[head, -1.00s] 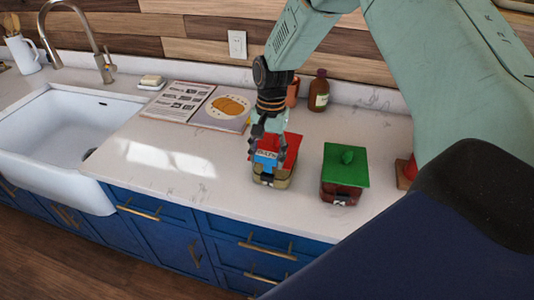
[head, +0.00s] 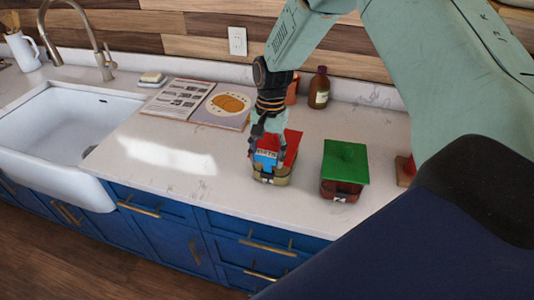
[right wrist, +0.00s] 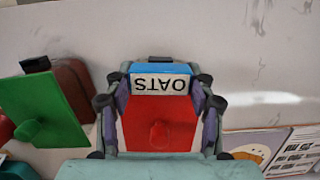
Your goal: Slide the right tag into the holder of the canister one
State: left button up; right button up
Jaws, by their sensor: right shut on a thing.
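My right gripper (head: 266,143) is shut on a blue tag (head: 265,159) with a white label. In the right wrist view the label on the tag (right wrist: 161,84) reads OATS, upside down, between the fingers of the gripper (right wrist: 160,97). The tag is at the front of a tan canister (head: 282,180) with a red lid (head: 293,146). The red lid with its round knob also shows in the right wrist view (right wrist: 158,130). A small holder (head: 266,180) is low on the canister's front. I cannot tell whether the tag touches it. My left gripper is not in view.
A dark red canister (head: 342,189) with a green lid (head: 346,161) stands close on the right. A brown bottle (head: 319,90) is behind. An open magazine (head: 201,102) lies left. The counter's front left is clear beside the sink (head: 70,135).

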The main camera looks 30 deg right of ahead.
jog(key=shift+f, duration=0.85)
dwell(1.0)
jog(key=shift+f+p, duration=0.25)
jog(key=shift+p, duration=0.05)
dwell(1.6)
jog(key=o, duration=1)
jog(key=shift+o, duration=0.4)
jog(key=o, duration=0.3)
jog(key=shift+o, duration=0.2)
jog(key=shift+r+p, duration=0.8)
jog(key=shift+r, duration=2.75)
